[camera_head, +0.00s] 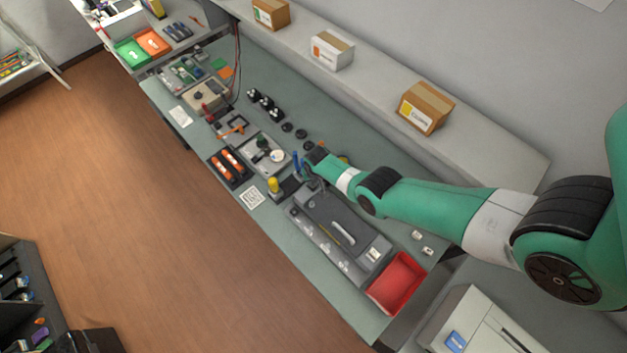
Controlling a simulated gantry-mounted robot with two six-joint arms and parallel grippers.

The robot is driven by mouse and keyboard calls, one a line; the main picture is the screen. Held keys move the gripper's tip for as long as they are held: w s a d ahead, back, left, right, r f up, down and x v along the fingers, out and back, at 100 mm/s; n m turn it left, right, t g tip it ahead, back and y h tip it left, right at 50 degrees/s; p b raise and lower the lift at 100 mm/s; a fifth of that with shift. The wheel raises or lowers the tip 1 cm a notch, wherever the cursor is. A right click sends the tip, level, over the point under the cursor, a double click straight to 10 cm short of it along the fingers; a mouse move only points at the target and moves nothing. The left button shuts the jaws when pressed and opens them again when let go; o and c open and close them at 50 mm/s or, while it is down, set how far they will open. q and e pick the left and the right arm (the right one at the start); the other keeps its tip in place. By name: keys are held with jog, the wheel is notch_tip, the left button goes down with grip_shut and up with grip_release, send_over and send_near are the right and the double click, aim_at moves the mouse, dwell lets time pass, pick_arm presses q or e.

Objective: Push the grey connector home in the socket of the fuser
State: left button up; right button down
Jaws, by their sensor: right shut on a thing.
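A long dark grey unit with a light handle, which looks like the fuser (322,217), lies on the grey-green bench in the middle of the head view. My right arm comes in from the right, and my right gripper (311,182) is low at the far-left end of this unit. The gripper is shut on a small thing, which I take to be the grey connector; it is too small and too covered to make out. The socket is hidden too, so I cannot tell how the two sit together. My left gripper is not in view.
A red tray (397,284) stands at the near-right end of the unit. A yellow-topped post (273,184), a black rack with orange parts (228,166) and a grey plate (266,156) lie to the left. Boxes, one a brown carton (425,108), stand on the shelf behind.

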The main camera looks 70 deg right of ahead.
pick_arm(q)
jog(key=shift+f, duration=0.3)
pick_arm(e)
jog(key=shift+f, duration=0.3)
jog(key=c, duration=0.6)
grip_release()
